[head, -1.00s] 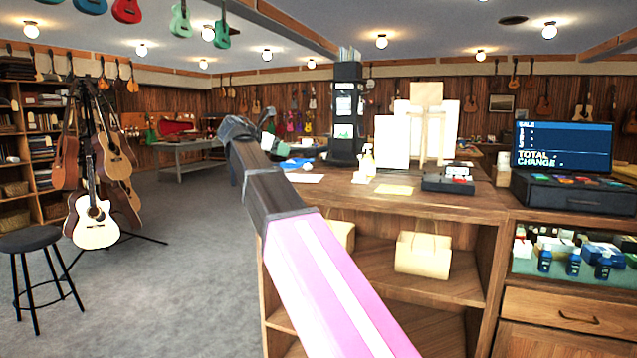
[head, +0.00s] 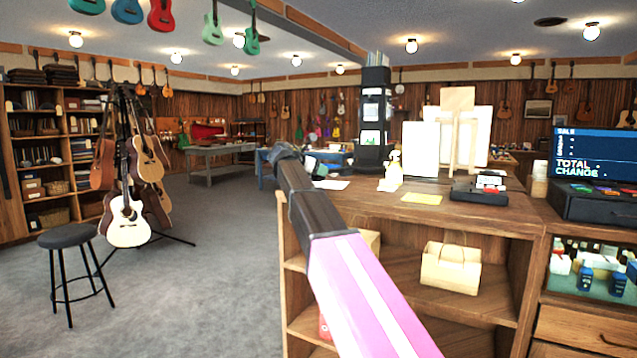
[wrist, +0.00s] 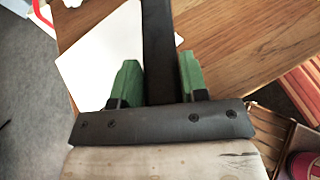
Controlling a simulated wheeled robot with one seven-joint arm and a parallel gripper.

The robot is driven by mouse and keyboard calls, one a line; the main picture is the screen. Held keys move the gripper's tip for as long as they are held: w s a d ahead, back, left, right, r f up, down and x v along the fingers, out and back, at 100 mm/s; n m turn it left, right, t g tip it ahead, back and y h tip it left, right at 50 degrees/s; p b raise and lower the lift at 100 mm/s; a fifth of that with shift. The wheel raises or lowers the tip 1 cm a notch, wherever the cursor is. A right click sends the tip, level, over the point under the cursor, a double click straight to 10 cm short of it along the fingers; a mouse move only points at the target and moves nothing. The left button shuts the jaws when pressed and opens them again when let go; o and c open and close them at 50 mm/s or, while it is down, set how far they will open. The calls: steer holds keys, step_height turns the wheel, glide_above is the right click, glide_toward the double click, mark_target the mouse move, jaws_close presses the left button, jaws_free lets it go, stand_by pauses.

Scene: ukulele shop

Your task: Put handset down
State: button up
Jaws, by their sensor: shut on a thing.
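My gripper (wrist: 158,85) shows in the wrist view with two green finger pads on either side of a long black bar, which looks like the handset (wrist: 158,35). The bar runs between the pads and out of the top of the picture, so its far end is hidden. My gripper is shut on it, above the wooden counter top (wrist: 235,40) and a white sheet (wrist: 90,60). I cannot tell whether the handset touches the counter. In the head view my arm's end is beside the counter's far left part, and the handset cannot be made out clearly.
On the counter are a spray bottle (head: 392,172), a yellow sheet (head: 421,199), a black card terminal (head: 480,190), a dark display tower (head: 375,120) and white boards (head: 421,148). A till (head: 590,200) stands right. Guitars (head: 128,222) and a stool (head: 66,238) stand left, with open floor between.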

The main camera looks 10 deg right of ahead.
mark_target(313, 178)
steer(key=shift+f, duration=2)
steer(key=o, duration=1)
steer(key=shift+f, duration=0.1)
steer(key=v, duration=1.2)
